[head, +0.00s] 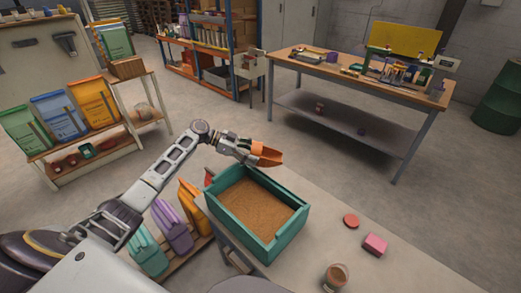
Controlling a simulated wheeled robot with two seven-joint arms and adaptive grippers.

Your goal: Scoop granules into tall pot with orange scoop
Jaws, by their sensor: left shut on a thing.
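My left gripper (243,149) is shut on the orange scoop (267,156). Brown granules (255,207) fill much of the bin. A small pot (335,279) stands at the bottom edge of the picture, right of the bin, with something brown in it. I cannot tell whether this is the tall pot or how full it is. My right gripper is out of view.
A red disc (351,221) and a pink block (375,244) lie on the pale bench (320,215) right of the bin. The bench between bin and disc is clear.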

